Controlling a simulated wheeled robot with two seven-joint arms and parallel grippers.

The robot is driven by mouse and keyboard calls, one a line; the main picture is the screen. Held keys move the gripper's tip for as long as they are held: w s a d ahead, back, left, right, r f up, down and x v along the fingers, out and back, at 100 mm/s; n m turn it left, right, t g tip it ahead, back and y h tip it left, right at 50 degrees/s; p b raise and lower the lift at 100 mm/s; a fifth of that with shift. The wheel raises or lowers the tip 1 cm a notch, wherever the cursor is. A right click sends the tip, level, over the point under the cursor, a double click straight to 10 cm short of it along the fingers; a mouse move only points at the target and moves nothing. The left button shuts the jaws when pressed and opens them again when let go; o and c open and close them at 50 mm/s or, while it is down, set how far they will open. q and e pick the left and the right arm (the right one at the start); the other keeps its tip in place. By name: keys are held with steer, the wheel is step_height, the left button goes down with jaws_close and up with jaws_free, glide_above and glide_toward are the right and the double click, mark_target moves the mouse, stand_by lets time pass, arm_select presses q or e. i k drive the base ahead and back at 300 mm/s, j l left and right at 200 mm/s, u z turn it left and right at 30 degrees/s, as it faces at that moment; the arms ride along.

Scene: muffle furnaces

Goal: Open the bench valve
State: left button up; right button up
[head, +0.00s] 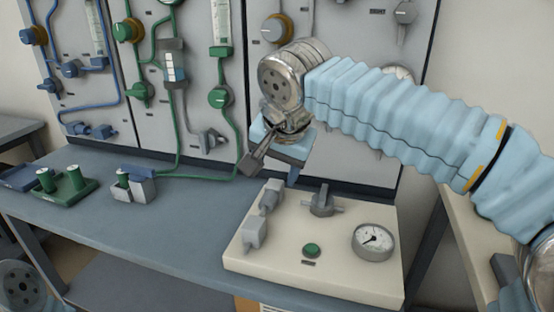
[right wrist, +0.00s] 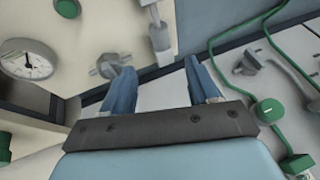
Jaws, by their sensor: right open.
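The bench valve (head: 323,202) is a grey knob with a crossbar handle on top of a cream box (head: 285,270) on the bench. It also shows in the right wrist view (right wrist: 112,65), near the left fingertip. My right gripper (head: 272,164) is open and empty. It hangs above the back left part of the box, up and left of the valve, apart from it in the head view. Its two blue fingers (right wrist: 160,76) are spread in the right wrist view, with nothing between them. My left gripper is out of view.
The box also carries a round gauge (head: 373,241), a green button (head: 312,250) and grey fittings (head: 269,196) at its left. Behind stands a panel with green pipes (head: 174,110) and valves.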

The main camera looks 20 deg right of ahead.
mark_target(323, 197)
steer(key=k+j, duration=0.85)
